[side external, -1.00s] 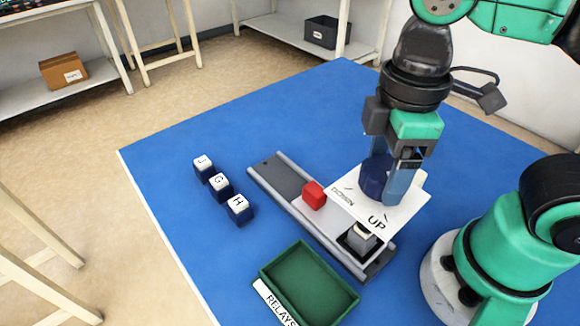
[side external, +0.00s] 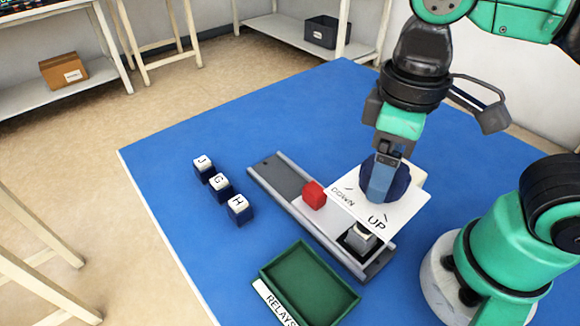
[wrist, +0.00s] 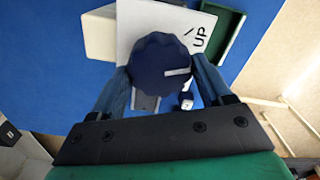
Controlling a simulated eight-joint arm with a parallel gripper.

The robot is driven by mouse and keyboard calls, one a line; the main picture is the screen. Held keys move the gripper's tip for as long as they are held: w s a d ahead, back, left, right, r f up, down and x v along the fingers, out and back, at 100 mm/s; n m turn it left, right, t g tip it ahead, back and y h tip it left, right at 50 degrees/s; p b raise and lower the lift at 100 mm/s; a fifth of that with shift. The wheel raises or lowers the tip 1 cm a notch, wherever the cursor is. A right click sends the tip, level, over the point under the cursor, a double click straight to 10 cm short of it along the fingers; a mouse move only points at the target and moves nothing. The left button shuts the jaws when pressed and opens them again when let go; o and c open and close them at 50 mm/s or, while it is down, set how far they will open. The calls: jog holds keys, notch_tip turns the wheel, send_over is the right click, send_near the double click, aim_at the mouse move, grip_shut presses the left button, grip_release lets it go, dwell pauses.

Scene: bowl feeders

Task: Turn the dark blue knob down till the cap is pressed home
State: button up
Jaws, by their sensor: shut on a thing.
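The dark blue knob (side external: 399,183) stands on a white plate (side external: 411,212) marked DOWN and UP. My gripper (side external: 379,192) is shut on the knob from above; in the wrist view the knob (wrist: 161,62) sits between both fingers, with a pale mark on its top. Below the plate's front edge, a grey and white block (side external: 361,236), perhaps the cap, sits in a dark opening at the near end of the grey rail (side external: 322,236). Whether it is pressed home I cannot tell. A red block (side external: 314,194) is on the rail beside the plate.
Blocks lettered J (side external: 203,168), G (side external: 219,187) and H (side external: 239,208) stand left of the rail on the blue mat (side external: 200,140). A green tray labelled RELAYS (side external: 309,284) lies in front.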

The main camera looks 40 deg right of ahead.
jog(key=m, duration=1.1)
jog(key=shift+d, duration=0.1)
jog(key=shift+m, duration=1.8)
jog(key=o, duration=1.2)
jog(key=shift+o, duration=0.2)
jog(key=shift+r, duration=0.1)
jog(key=shift+r, duration=2.75)
